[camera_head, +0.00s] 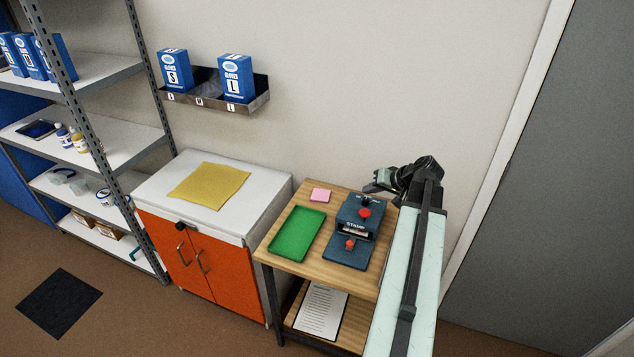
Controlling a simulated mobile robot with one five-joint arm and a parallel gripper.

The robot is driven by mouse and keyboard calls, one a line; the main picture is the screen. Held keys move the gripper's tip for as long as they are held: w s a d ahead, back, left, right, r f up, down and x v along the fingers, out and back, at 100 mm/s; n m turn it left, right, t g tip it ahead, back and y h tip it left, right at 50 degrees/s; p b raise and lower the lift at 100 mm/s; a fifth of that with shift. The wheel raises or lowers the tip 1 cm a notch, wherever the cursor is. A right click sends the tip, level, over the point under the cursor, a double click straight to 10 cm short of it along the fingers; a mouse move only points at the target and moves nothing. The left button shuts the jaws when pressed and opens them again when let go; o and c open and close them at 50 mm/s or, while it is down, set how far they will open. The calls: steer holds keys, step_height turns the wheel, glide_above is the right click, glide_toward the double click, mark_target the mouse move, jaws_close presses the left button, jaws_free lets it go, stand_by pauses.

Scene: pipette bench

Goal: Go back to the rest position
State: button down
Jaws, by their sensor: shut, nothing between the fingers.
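My gripper (374,187) is at the end of my folded arm, above the back right of the wooden table (283,262). It is shut and empty, and points left. It is near the back of the blue stamp machine (357,222), which has red knobs and the word STAMP. I cannot tell the exact gap between them.
A green tray (297,234) and a pink pad (320,195) lie on the table, with a printed sheet (320,311) on its lower shelf. An orange cabinet (220,268) with a yellow cloth (209,186) stands left. A wall rack (263,97) holds blue boxes. Metal shelves (125,147) stand far left.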

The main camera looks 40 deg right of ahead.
steer(key=w+a+n+g+y, duration=0.1)
steer(key=w+a+n, duration=0.1)
steer(key=w+a, duration=0.45)
steer(key=w+a+n+y, duration=0.1)
steer(key=w+a, duration=0.3)
steer(key=a, duration=0.5)
steer(key=w+a+f+n+g+y, duration=0.1)
steer(key=w+a+n+g, duration=0.1)
steer(key=a, duration=0.9)
steer(key=w+a+f+n+g+y, duration=0.1)
steer(key=w+a+f+n, duration=0.1)
steer(key=a, duration=0.8)
steer(key=s+a+f+n+g+h, duration=0.1)
steer(key=s+a+f+g, duration=0.15)
steer(key=a, duration=0.45)
steer(key=s+a+f+n+g+h, duration=0.1)
steer(key=s+a+n, duration=0.15)
steer(key=a, duration=0.45)
steer(key=s+d+m+g+h, duration=0.1)
steer(key=s+d+m+h, duration=0.2)
steer(key=s, duration=0.3)
steer(key=shift+d+f+g, duration=0.2)
steer(key=shift+f+g, duration=0.15)
